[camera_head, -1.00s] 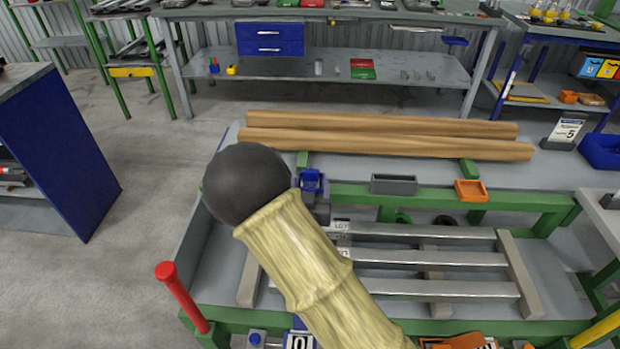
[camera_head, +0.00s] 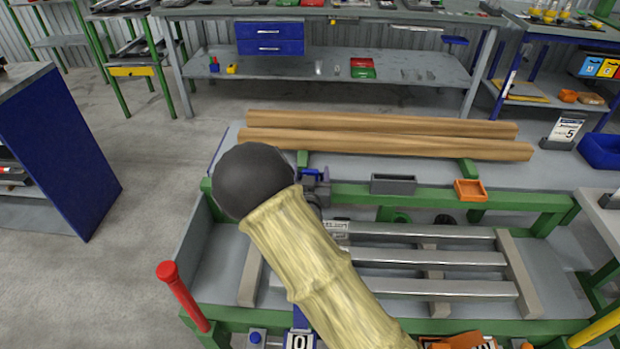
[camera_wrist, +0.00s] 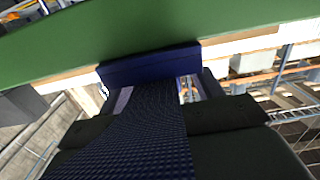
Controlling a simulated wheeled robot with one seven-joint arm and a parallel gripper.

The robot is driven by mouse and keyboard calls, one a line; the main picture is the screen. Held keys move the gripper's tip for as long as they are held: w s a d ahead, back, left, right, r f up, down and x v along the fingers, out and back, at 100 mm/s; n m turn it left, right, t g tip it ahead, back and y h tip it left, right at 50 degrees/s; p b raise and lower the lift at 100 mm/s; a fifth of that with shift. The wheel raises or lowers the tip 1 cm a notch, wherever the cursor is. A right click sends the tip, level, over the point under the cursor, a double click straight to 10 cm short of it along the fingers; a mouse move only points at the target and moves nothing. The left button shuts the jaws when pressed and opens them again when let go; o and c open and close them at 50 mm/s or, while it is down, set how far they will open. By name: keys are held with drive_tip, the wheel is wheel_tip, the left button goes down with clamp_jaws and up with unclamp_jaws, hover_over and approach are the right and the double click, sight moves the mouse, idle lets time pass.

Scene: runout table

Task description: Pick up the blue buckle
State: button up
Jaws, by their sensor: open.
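The blue buckle (camera_wrist: 150,66) shows in the wrist view as a dark blue bar just ahead of my gripper (camera_wrist: 155,95). A woven dark blue strap (camera_wrist: 130,145) runs from it toward the camera, between my dark fingers. My gripper is open; I cannot tell whether a finger touches the buckle or strap. In the head view a small blue part, apparently the buckle (camera_head: 313,174), shows at the table's green rail, beside my dark round arm joint. My arm hides most of the gripper and the buckle's surroundings there.
Two long wooden beams (camera_head: 380,145) lie behind the green rail (camera_head: 400,193). A grey tray (camera_head: 393,184) and an orange tray (camera_head: 470,190) sit at the rail to the right. Metal bars (camera_head: 430,258) lie in front. A red post (camera_head: 182,295) stands at the front left.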

sight(310, 170)
drive_tip(key=c, duration=1.2)
drive_tip(key=shift+o, duration=0.2)
drive_tip(key=shift+r, duration=0.1)
wheel_tip(310, 170, up, 10)
drive_tip(key=shift+f+p, duration=0.1)
drive_tip(key=shift+p, duration=0.4)
